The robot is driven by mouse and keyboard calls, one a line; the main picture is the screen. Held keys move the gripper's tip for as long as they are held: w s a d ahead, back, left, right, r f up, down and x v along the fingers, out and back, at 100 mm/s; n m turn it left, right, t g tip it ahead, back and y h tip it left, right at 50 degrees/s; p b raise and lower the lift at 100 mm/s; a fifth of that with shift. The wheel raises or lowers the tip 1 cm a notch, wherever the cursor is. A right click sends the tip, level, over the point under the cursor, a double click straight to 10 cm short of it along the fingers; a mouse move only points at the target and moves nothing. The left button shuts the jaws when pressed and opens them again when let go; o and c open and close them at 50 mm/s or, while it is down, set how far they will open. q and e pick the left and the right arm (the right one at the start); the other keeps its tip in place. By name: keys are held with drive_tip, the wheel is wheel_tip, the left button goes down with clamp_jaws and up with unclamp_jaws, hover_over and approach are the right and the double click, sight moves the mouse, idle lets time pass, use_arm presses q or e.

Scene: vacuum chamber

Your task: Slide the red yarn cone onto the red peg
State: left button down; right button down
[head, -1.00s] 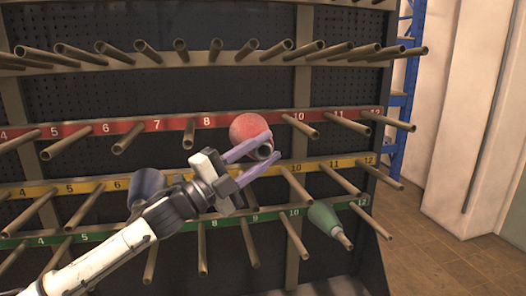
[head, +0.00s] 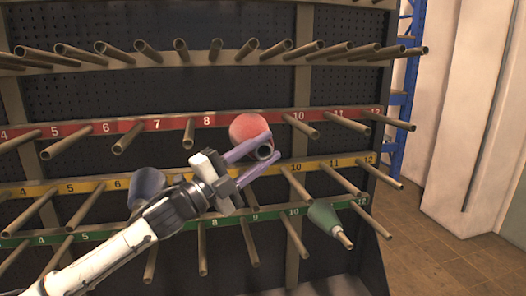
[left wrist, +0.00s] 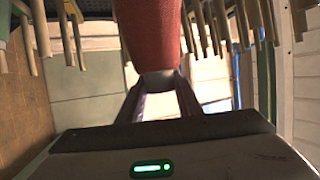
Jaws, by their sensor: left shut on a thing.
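The red yarn cone (head: 248,127) is in front of the red-labelled strip (head: 178,124), between the labels 8 and 10, where it covers the strip. Its wide end faces the rack and its narrow, dark open end faces me. My left gripper (head: 266,150) is shut on the narrow end. In the left wrist view the cone (left wrist: 150,30) rises from between the fingers (left wrist: 158,100). No peg shows sticking out of the cone's near end; I cannot tell whether a peg is inside it. My right gripper is not in view.
A green cone (head: 322,215) sits around a peg on the green row at the right. A dark blue cone (head: 146,182) is partly hidden behind my left arm. Bare pegs (head: 297,124) stick out on both sides of the red cone. Open floor (head: 465,265) lies right.

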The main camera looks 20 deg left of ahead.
use_arm(q)
drive_tip(key=shift+r, duration=0.15)
drive_tip(key=shift+a, duration=0.1)
drive_tip(key=shift+w+a+p, duration=0.25)
drive_tip(key=shift+w+a, duration=0.4)
drive_tip(key=shift+w, duration=0.35)
drive_tip(key=shift+w+a+p, duration=0.2)
drive_tip(key=shift+w+a, duration=0.4)
drive_tip(key=shift+w, duration=0.4)
drive_tip(key=shift+w+a, duration=0.1)
drive_tip(key=shift+w+a, duration=0.15)
drive_tip(key=shift+w, duration=0.1)
drive_tip(key=shift+w+a+f, duration=0.1)
drive_tip(key=shift+w+a, duration=0.5)
drive_tip(key=shift+w, duration=0.3)
drive_tip(key=shift+w+a+f, duration=0.1)
drive_tip(key=shift+w+a, duration=0.5)
drive_tip(key=shift+w, duration=0.25)
drive_tip(key=shift+w, duration=0.1)
